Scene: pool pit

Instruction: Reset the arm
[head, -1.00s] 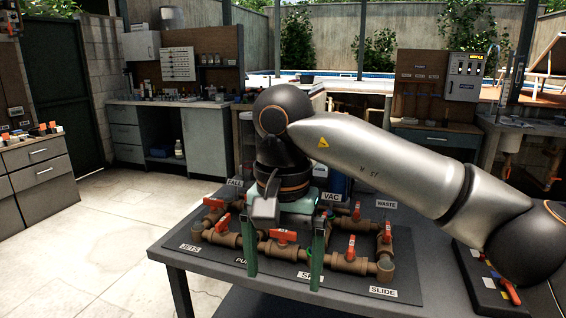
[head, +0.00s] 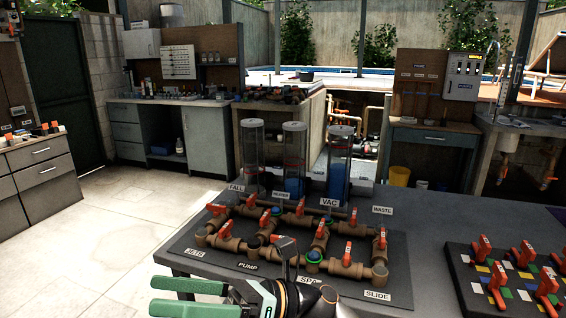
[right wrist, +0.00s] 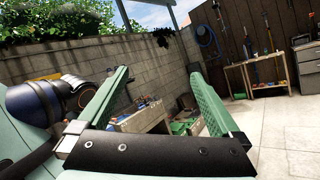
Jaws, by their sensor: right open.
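My right gripper (head: 178,295) shows at the bottom of the head view, with green fingers pointing left. It is open and empty, below and in front of the table's near edge. Its two green fingers stand apart in the right wrist view (right wrist: 160,100), with nothing between them. My left gripper is in neither view. A board with brown pipes (head: 230,243) and several red-handled valves (head: 278,229) lies on the table, labelled Jets, Pump, Spa, Slide, Fall, Vac and Waste.
A board of red levers (head: 497,290) lies at the right of the table (head: 430,215). Bare table top separates the two boards. Open floor (head: 100,235) lies to the left.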

